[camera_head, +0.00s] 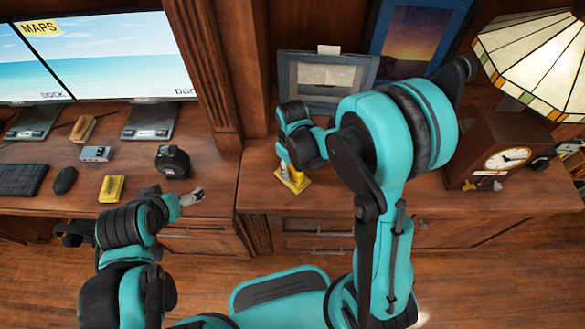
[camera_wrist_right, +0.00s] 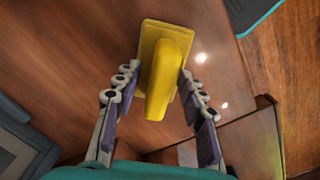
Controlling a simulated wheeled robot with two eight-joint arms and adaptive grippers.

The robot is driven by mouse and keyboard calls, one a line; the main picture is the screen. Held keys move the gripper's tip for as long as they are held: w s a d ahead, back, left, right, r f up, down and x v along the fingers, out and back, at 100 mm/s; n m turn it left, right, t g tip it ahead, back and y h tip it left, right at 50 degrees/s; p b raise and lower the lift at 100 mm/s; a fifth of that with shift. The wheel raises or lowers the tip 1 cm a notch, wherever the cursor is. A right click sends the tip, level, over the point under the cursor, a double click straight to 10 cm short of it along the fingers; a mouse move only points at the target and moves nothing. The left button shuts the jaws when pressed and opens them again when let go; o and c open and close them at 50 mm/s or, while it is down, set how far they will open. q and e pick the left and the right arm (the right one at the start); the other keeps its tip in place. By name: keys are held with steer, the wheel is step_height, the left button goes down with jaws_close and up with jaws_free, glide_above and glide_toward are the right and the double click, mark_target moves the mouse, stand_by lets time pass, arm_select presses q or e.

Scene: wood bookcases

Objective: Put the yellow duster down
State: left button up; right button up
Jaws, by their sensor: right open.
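A yellow duster (camera_head: 292,183) rests on the right-hand wooden cabinet top, near its front left corner. In the right wrist view the yellow duster (camera_wrist_right: 165,80) shows its flat block and raised handle. My right gripper (camera_head: 291,168) is above it, pointing down. In the right wrist view the right gripper (camera_wrist_right: 160,85) is open, with one finger on each side of the handle and gaps showing. My left gripper (camera_head: 194,197) is over the front edge of the left desk, away from the duster; its jaw gap is too small to read. A second yellow duster (camera_head: 111,189) lies on the left desk.
The left desk holds a keyboard (camera_head: 22,180), a mouse (camera_head: 65,181), a tape measure (camera_head: 172,161), a small grey box (camera_head: 96,154) and a brown brush (camera_head: 83,128). A picture frame (camera_head: 325,80) stands behind my right gripper. A clock (camera_head: 500,155) and lamp (camera_head: 535,58) stand right.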

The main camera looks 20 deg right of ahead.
step_height(320, 180, up, 12)
steer(key=p, duration=0.4)
arm_select(q)
steer(key=shift+r, duration=2.3)
arm_select(e)
steer(key=s+d+r+m+t, duration=0.4)
steer(key=s+r+t, duration=0.3)
steer(key=s+r, duration=0.2)
steer(key=shift+s+d+r+m, duration=0.4)
steer(key=shift+s+m, duration=0.25)
steer(key=shift+m, duration=0.25)
arm_select(q)
steer(key=shift+o, duration=0.6)
